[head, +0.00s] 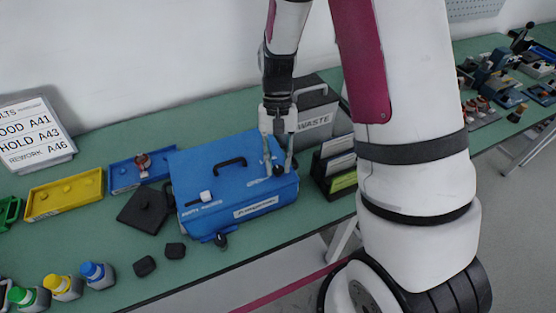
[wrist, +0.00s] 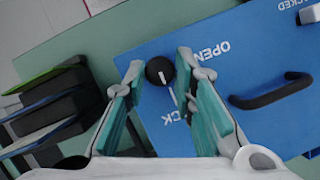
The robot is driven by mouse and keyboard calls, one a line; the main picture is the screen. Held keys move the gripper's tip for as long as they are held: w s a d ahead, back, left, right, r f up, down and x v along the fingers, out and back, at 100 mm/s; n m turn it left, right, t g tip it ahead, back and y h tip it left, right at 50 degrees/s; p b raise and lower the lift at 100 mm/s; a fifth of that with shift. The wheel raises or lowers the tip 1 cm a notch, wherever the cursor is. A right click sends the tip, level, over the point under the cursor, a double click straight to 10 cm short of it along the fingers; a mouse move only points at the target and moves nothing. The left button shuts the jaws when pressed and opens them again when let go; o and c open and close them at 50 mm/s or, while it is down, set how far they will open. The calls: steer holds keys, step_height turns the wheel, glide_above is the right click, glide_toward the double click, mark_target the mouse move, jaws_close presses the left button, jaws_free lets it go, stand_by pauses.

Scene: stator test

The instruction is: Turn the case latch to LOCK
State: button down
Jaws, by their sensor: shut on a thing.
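The blue case (head: 225,172) stands on the green bench with its lid down. Its latch is a round black knob (wrist: 159,70) with a white pointer line, near one corner of the lid. My gripper (wrist: 160,66) is shut on the knob, one teal finger on each side; it also shows over the right part of the case in the head view (head: 279,168). The pointer line runs down toward a partly hidden label ending in "CK". The "OPEN" label (wrist: 210,53) is off to the right of the pointer. In the head view the fingers partly hide the knob.
A black lid handle (wrist: 272,92) rises beside my gripper. A grey WASTE box (head: 316,112) and a file rack (head: 336,168) stand close on the right. Blue (head: 118,185) and yellow (head: 45,207) trays and a black block (head: 143,211) lie left.

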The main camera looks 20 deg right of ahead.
stand_by(0.4)
steer(key=c, duration=1.3)
jaws_free()
steer(key=shift+c, duration=0.2)
steer(key=shift+w+r, duration=0.1)
steer(key=v, duration=1.1)
steer(key=shift+w+r, duration=0.2)
steer(key=shift+r, duration=0.15)
steer(key=s+a+r+n+t+h, duration=0.1)
steer(key=s+r+n+t, duration=0.1)
steer(key=s+r+t, duration=0.2)
steer(key=s+r+n+t, duration=0.2)
steer(key=s+r+t, duration=0.3)
steer(key=s+r, duration=0.5)
steer(key=s, duration=0.5)
steer(key=shift+a+r+n+h, duration=0.3)
steer(key=shift+a+r+h, duration=0.05)
steer(key=shift+a+h, duration=0.05)
